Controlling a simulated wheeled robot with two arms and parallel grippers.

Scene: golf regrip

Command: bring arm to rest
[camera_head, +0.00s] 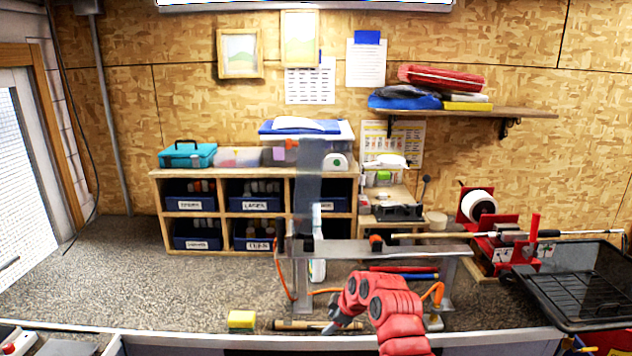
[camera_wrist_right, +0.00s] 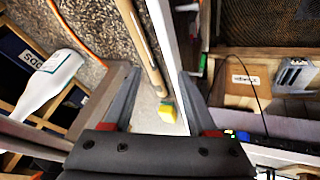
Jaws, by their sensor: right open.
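My right arm (camera_head: 395,310), red, reaches in from the bottom of the head view. Its gripper (camera_head: 338,326) is low by the bench's front edge, in front of the grey metal stand. In the right wrist view the jaws (camera_wrist_right: 158,85) are apart, with nothing seen held between them. A tan rod (camera_wrist_right: 147,45) and a yellow block (camera_wrist_right: 167,110) show beyond the jaws. My left gripper is not in view.
The grey stand (camera_head: 385,248) is close behind my right arm. A golf shaft (camera_head: 430,235) runs to a red vise (camera_head: 512,248) at right, beside a black tray (camera_head: 575,285). The yellow block (camera_head: 241,319) is at the front edge. The left bench (camera_head: 110,275) is clear.

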